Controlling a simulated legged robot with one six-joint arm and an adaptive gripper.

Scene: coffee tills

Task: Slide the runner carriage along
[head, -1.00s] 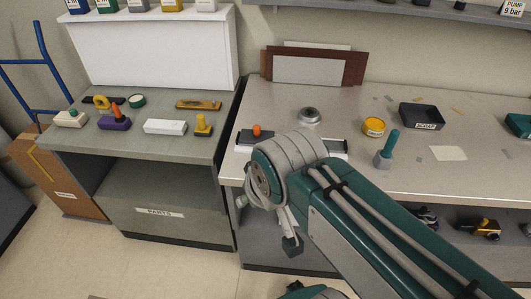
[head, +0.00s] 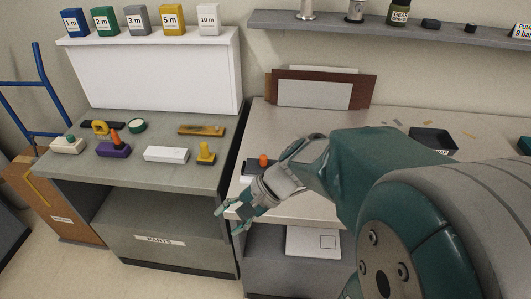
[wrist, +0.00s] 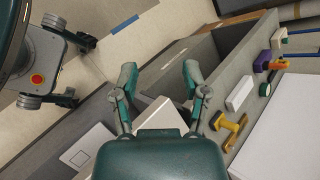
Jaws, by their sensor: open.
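The runner carriage looks to be the dark block with an orange knob (head: 263,160) near the left front edge of the right-hand bench. It sits on a low rail, most of which is hidden behind my arm. My gripper (head: 228,220) is open and empty. It hangs in front of the bench's left front corner, lower in the picture and left of the knob, apart from it. In the wrist view my gripper (wrist: 158,75) has its two teal fingers spread. I cannot make out the knob in the wrist view.
The left bench (head: 75,150) holds a white block (head: 166,154), a yellow-knobbed piece (head: 206,152), a purple block (head: 113,149) and other small pieces. A gap separates the benches. Flat panels (head: 315,92) lean on the wall. A black tray (head: 432,139) stands farther right.

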